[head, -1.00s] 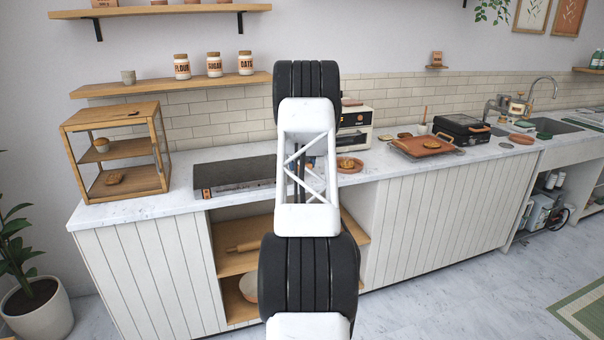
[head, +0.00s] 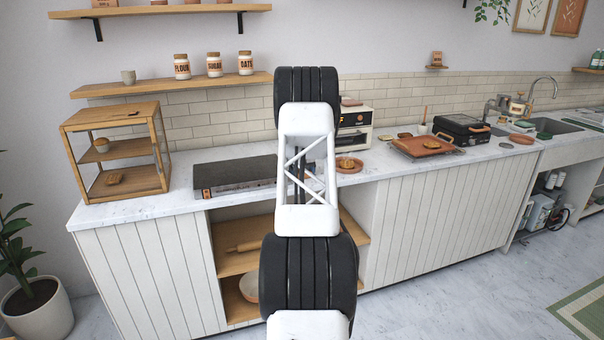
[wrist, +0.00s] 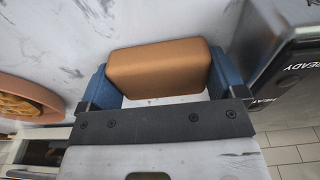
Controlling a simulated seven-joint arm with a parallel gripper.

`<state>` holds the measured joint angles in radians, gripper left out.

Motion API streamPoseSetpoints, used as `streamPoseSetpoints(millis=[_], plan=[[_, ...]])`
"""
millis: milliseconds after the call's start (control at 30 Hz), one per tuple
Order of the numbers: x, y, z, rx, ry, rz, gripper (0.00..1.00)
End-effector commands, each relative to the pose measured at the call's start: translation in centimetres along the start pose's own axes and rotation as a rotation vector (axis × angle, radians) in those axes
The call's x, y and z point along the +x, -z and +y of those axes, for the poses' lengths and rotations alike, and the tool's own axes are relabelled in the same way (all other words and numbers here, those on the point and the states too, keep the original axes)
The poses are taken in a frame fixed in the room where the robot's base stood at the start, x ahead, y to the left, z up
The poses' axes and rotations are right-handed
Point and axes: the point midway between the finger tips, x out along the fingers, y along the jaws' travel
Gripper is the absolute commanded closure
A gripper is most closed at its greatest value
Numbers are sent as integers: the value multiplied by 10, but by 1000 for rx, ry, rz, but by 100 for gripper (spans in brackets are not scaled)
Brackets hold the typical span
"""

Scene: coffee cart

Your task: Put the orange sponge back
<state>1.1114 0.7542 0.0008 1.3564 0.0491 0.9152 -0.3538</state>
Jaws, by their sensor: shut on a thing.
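The orange sponge (wrist: 160,68) is a rounded block between the two blue fingers of my gripper (wrist: 160,78) in the wrist view. My gripper is shut on it, one finger at each end. White marbled counter shows around it; I cannot tell whether the sponge touches the counter. In the head view my own arm hides the gripper and the sponge.
A plate with a baked item (wrist: 25,100) is at the left in the wrist view. A grey appliance marked READY (wrist: 285,50) stands close on the right. The head view shows a long dark griddle (head: 240,174), a wooden display case (head: 115,150), and a tray (head: 428,145) on the counter.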

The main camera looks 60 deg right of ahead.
Motion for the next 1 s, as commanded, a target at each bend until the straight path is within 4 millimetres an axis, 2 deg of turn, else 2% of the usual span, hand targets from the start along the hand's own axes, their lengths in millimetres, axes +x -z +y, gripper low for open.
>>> streamPoseSetpoints(millis=[33, 67, 100, 133, 567, 767, 1000], plan=[[1, 0, 0, 0, 0, 0, 33], [1, 0, 0, 0, 0, 0, 8], [1, 0, 0, 0, 0, 0, 2], [1, 0, 0, 0, 0, 0, 0], [-7, 0, 0, 0, 0, 0, 0], [-27, 0, 0, 0, -1, 2, 0], [-64, 0, 0, 0, -1, 2, 0]])
